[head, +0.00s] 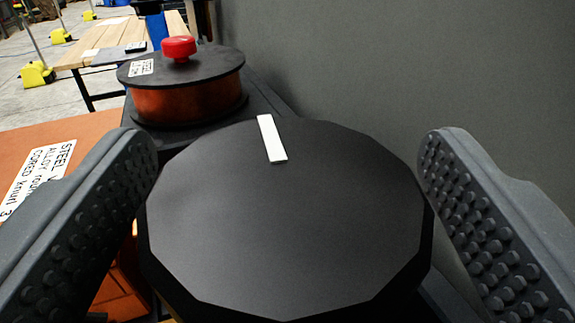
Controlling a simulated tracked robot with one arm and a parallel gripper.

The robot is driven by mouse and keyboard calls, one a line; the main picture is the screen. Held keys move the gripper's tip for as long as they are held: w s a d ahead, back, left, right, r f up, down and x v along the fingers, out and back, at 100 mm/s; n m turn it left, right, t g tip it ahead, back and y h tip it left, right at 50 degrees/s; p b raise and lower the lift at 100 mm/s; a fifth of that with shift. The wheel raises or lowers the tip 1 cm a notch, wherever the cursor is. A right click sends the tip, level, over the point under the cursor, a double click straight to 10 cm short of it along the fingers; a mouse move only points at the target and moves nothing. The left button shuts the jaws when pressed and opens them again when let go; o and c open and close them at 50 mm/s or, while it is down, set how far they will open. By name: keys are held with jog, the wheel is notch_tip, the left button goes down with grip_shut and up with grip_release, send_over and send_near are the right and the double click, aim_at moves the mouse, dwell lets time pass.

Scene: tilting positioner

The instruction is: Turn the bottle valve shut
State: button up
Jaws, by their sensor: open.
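A large black many-sided knob (290,230) fills the lower middle of the head view. It appears to be the valve's handle. A white bar mark (271,138) lies on its top near the far rim, pointing away and slightly left. My gripper (289,160) is open, with one studded grey finger on the left of the knob and one on the right. The left finger overlaps the knob's left edge in the picture; whether it touches cannot be told. The right finger is close to the right edge. The bottle below the knob is hidden.
Behind the knob at left is an orange drum (190,103) with a black lid and red knob (178,48). An orange surface (70,140) with a label lies at left. A grey wall (400,70) stands close on the right. A wooden table (115,40) is further back.

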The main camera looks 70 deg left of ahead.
jog(key=c, duration=1)
jog(key=shift+r+m+t+b, duration=0.2)
jog(key=shift+m+t+b, duration=0.1)
jog(key=shift+t+b, duration=0.5)
jog(key=m+t+h+b, duration=0.1)
jog(key=t+b, duration=0.1)
jog(key=b, duration=0.1)
jog(key=shift+f+m+b, duration=0.1)
jog(key=shift+m+b, duration=0.2)
jog(key=shift+b, duration=0.05)
jog(key=shift+d+m+t+h+b, duration=0.1)
jog(key=shift+m+t+h+b, duration=0.35)
jog(key=shift+h+b, duration=0.2)
jog(key=shift+w, duration=0.1)
jog(key=o, duration=1)
